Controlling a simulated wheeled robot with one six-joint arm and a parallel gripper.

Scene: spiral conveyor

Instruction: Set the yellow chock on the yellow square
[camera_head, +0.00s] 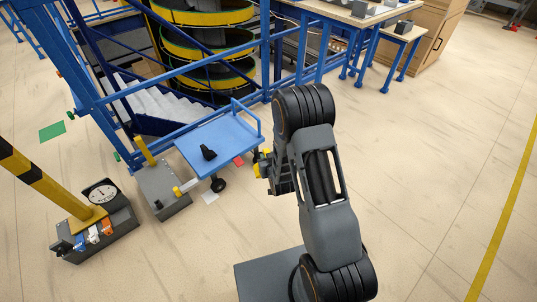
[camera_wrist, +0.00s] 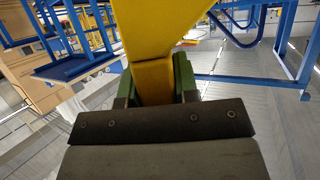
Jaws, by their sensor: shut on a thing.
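The yellow chock (camera_wrist: 158,35) fills the top middle of the wrist view, very close to the camera. My gripper (camera_wrist: 156,82) is shut on it, with a green-lined finger on each side. In the head view, part of the yellow chock (camera_head: 258,171) shows at the left of my gripper (camera_head: 268,170), which is partly hidden by my wrist. The chock is beside the right end of a blue cart and appears off the floor. I cannot make out a yellow square in either view.
The blue cart (camera_head: 227,137) holds a small black object (camera_head: 208,152). A grey box (camera_head: 164,190) stands left of the cart. Blue conveyor rails rise behind. Floor at right is clear.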

